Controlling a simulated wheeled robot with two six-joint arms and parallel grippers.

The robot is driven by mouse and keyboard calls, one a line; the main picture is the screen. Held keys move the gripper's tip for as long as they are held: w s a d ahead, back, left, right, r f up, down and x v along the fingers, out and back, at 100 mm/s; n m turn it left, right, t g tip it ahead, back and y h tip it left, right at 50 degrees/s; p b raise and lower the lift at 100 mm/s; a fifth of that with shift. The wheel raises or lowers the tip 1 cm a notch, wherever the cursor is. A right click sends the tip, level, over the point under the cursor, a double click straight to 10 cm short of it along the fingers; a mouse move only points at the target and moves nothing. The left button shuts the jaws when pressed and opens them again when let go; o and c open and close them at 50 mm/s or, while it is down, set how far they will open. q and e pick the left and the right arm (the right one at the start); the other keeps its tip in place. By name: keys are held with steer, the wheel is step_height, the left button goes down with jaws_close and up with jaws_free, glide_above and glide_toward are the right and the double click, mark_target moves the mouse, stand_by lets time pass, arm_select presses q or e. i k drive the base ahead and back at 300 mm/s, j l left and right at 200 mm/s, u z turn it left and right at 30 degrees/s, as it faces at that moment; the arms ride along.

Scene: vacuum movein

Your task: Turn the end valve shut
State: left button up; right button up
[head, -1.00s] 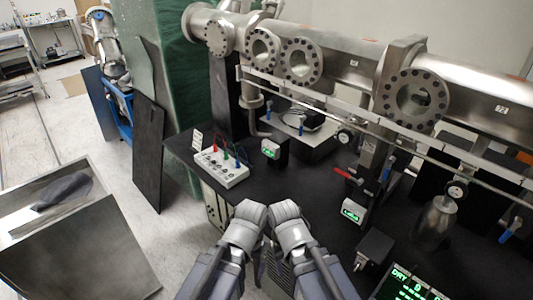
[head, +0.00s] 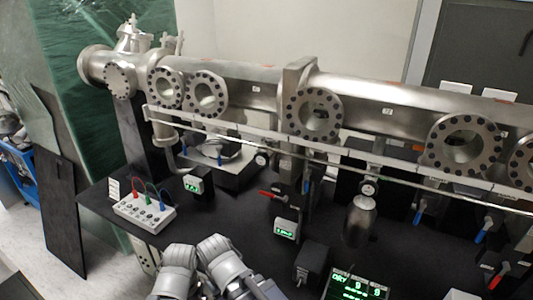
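A steel vacuum pipe (head: 376,112) with several round flanges runs across the view above a dark bench. Several small valves with lever handles sit below it: a red lever (head: 277,196), a blue lever (head: 418,211), another blue lever (head: 482,230) and a red lever at the far right (head: 498,276). I cannot tell which is the end valve. The pipe's left end carries a cross-shaped flanged piece (head: 120,80). My two arms show only as grey rounded joints at the bottom, apart from every valve. No gripper fingers show.
The black bench top (head: 230,220) holds a white box with coloured leads (head: 145,212), small green-lit displays (head: 285,229), a steel bottle (head: 360,220) and a larger readout (head: 357,285). A thin rail (head: 335,164) runs before the pipe. Dark panels lean at left.

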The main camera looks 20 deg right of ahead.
mark_target(262, 159)
steer(key=k+l+z, duration=0.1)
steer(key=l+z, duration=0.6)
steer(key=z, duration=0.15)
